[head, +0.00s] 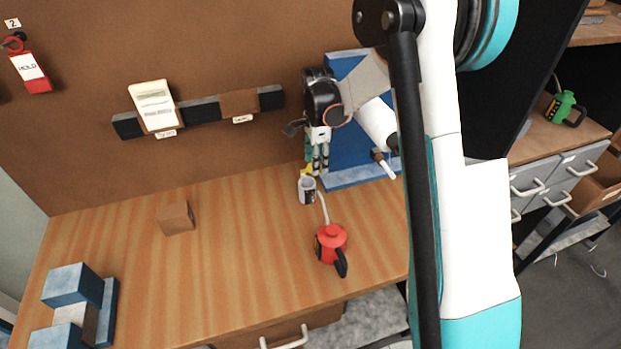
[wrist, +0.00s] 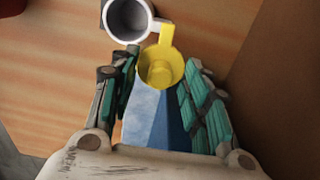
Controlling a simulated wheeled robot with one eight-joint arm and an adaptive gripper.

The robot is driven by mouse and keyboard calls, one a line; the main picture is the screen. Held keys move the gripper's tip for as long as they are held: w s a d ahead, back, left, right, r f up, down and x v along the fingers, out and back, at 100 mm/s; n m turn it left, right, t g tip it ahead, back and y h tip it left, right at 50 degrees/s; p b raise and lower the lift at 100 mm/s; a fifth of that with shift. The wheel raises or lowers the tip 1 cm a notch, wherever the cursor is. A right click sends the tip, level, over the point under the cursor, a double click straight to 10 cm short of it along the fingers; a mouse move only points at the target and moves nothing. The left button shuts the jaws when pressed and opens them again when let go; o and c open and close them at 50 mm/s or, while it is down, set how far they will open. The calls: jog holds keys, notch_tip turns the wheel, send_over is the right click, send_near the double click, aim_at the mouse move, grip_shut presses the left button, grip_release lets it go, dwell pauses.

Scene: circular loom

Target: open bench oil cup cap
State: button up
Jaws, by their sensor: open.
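The oil cup (head: 307,190) is a small whitish-grey cup standing on the bench at the foot of the blue frame. Its round mouth shows open and grey inside in the wrist view (wrist: 127,20). The yellow cap (wrist: 160,66) lies beside the mouth, off it, with a narrow tab reaching to the cup's rim. It is a small yellow patch behind the cup in the head view (head: 306,170). My gripper (head: 317,168) is above and behind the cup, pointing down. Its fingers are apart, one on each side of the cap; I cannot tell whether they touch it.
A red oil can (head: 332,243) with a thin spout stands just in front of the cup. The blue frame (head: 355,150) with a small handle is right behind my gripper. A wooden block (head: 177,218) sits left; bench between is clear.

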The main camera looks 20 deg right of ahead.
jog(key=shift+w+a+r, duration=0.1)
jog(key=shift+w+r, duration=0.2)
jog(key=shift+w, duration=0.2)
jog(key=shift+w+a+r, duration=0.1)
jog(key=shift+w+r, duration=0.15)
jog(key=shift+w, duration=0.25)
jog(key=r+p, duration=0.1)
jog(key=r, duration=0.1)
jog(key=w+r+p, duration=0.1)
jog(key=r+p, duration=0.1)
jog(key=r, duration=0.1)
jog(key=shift+w+a+r, duration=0.2)
jog(key=shift+r, duration=0.1)
jog(key=shift+s, duration=0.1)
